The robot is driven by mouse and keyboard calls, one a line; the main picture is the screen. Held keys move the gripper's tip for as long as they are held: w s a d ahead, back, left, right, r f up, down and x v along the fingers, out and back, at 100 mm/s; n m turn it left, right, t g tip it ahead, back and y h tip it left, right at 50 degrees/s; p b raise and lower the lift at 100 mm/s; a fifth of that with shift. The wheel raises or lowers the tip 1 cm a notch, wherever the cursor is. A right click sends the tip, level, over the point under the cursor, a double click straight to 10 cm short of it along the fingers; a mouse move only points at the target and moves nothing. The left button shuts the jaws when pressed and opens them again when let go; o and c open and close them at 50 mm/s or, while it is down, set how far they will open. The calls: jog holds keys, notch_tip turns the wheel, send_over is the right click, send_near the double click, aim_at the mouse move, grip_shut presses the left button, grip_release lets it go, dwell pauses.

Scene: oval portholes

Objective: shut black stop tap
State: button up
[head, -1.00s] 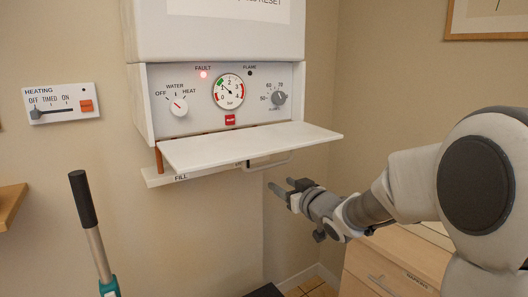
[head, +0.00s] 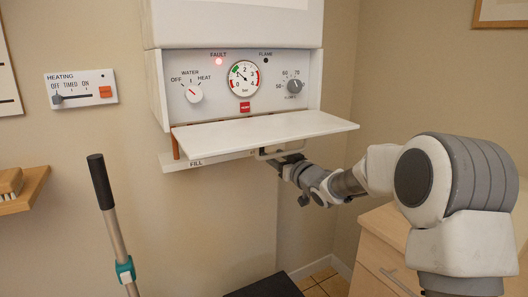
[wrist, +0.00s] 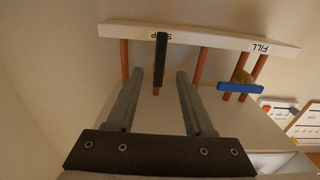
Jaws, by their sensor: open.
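The black stop tap (wrist: 161,58) shows in the wrist view as a black bar handle under the "STOP" label, lying in line with its copper pipe. My gripper (wrist: 160,74) is open, with one finger on each side of the handle's lower end in the picture. I cannot tell whether the handle is fully between the fingers or still beyond their tips. In the head view my gripper (head: 281,161) is under the boiler's white flap (head: 265,132), which hides the tap.
A blue-handled tap (wrist: 240,88) is on the pipes by the "FILL" label, right of the black one. The label strip (wrist: 205,38) runs behind the taps. The boiler panel (head: 215,85) shows a red fault light. A black-handled pole (head: 103,185) stands at left.

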jog(key=x, duration=0.7)
grip_shut()
dwell(0.3)
dwell(1.2)
